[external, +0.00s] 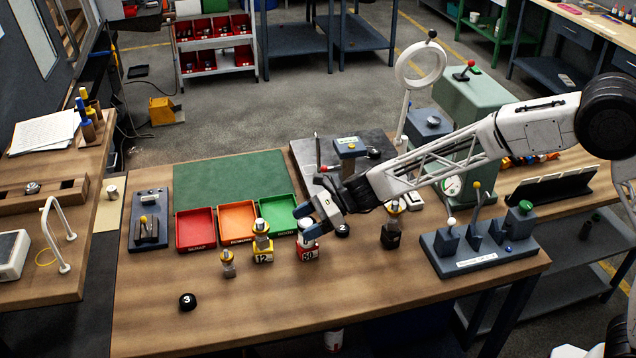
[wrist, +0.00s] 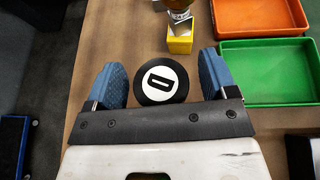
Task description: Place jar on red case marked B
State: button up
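My gripper (external: 318,213) is open. In the wrist view its two blue fingers (wrist: 163,82) stand on either side of a black round thing (wrist: 147,97) with a white top mark like D or 0; contact is not visible. In the external view a red case (external: 308,254) with a mark like 50 is just below my gripper; something partly hidden is above it. A small orange-topped jar (external: 228,264) stands on the table. Similar jars are on a yellow case (external: 263,256) and a black case (external: 390,238). I can read no B.
Red (external: 196,230), orange (external: 238,222) and green (external: 275,216) trays lie behind the cases. A black ball marked 3 (external: 187,302) is at front left. A blue-grey fixture with levers (external: 480,255) stands at right. The front middle of the table is clear.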

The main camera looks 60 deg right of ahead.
jog(key=shift+r, duration=0.2)
jog(key=shift+s+d, duration=0.1)
jog(key=shift+d, duration=0.05)
jog(key=v, duration=1.1)
jog(key=shift+s+d+r, duration=0.2)
jog(key=shift+s, duration=0.1)
dwell(0.5)
jog(key=s+a+r+n+g+h, duration=0.15)
jog(key=s+n, duration=0.25)
jog(key=s, duration=0.5)
jog(key=s+a+r+n+g+h, duration=0.1)
jog(key=s+r+n+g, duration=0.15)
jog(key=s+n, duration=0.4)
jog(key=s+a+r+n+g+h, duration=0.1)
jog(key=s+a+r+n, duration=0.15)
jog(key=s, duration=0.75)
jog(key=s+d+n+h, duration=0.2)
jog(key=s+n, duration=0.2)
jog(key=s, duration=0.5)
jog(key=s+d+f+n+h, duration=0.1)
jog(key=s+d+n+h, duration=0.1)
jog(key=s, duration=0.7)
jog(key=s+d+f+n+g+h, duration=0.1)
jog(key=s+d+n+h, duration=0.2)
jog(key=s+n, duration=0.3)
jog(key=s, duration=0.4)
jog(key=shift+d+n, duration=0.2)
jog(key=shift+n, duration=0.2)
